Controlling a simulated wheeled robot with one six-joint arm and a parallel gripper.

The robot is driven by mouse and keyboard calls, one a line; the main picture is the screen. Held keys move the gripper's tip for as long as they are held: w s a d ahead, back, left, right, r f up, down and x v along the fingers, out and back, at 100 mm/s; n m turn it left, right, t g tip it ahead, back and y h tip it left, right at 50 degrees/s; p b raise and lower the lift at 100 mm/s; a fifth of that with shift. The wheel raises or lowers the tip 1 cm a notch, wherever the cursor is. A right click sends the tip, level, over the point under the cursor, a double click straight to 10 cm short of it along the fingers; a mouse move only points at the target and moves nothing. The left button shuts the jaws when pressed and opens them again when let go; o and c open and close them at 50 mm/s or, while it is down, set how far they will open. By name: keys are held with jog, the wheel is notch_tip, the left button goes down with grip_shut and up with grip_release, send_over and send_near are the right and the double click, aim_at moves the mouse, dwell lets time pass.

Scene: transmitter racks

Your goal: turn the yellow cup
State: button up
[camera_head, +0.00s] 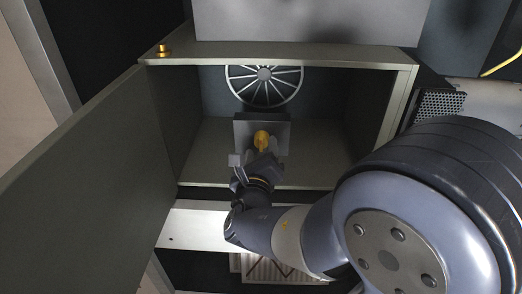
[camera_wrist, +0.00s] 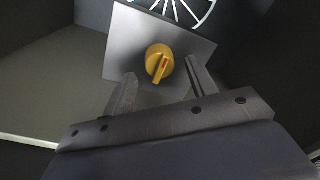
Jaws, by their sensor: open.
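The yellow cup (camera_head: 261,139) looks like a round yellow knob on the front of a grey box inside the open cabinet. In the wrist view the yellow cup (camera_wrist: 160,62) shows a raised grip bar with a red mark, tilted slightly from upright. My gripper (camera_wrist: 160,88) is open, with one finger to the lower left and one to the lower right of the knob. The fingers appear apart from it. In the head view my gripper (camera_head: 250,165) is just in front of the box and hides part of its lower front.
The grey box (camera_wrist: 118,40) stands before a round fan grille (camera_head: 264,86) on the back wall. The cabinet door (camera_head: 90,170) is swung open at the left. A small brass knob (camera_head: 163,50) is on the top left corner. Cabinet floor beside the box is clear.

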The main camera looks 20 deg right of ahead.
jog(key=shift+w+d, duration=0.3)
jog(key=shift+w, duration=0.35)
jog(key=c, duration=1)
jog(key=shift+o, duration=0.2)
